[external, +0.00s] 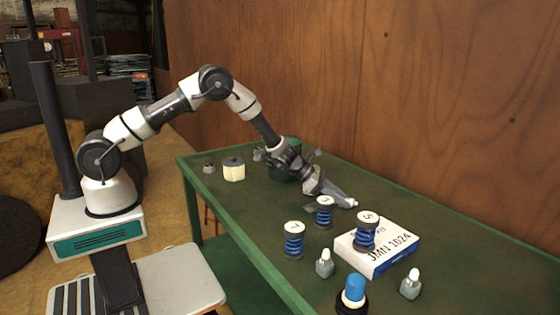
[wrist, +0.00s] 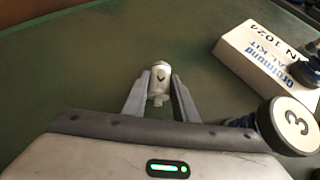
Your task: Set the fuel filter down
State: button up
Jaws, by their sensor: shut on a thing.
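The fuel filter (wrist: 159,82) is a small whitish cylinder with a dark mark and a narrow stub at its near end. My gripper (wrist: 161,92) is shut on it, one finger along each side. In the external view my gripper (external: 342,198) reaches low over the green table, behind the numbered springs. The filter shows there only as a pale bit (external: 352,203) at the fingertips. I cannot tell whether it touches the tabletop.
The green table (external: 448,240) holds a white box (external: 388,252), several blue springs with numbered caps (external: 293,240), and small grey bottle-like parts (external: 410,286). A spring marked 3 (wrist: 290,125) is close right of my gripper. Bare tabletop (wrist: 70,75) lies left. A wooden wall (external: 420,110) stands behind.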

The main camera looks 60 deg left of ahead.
jog(key=shift+f, duration=0.1)
jog(key=o, duration=1.1)
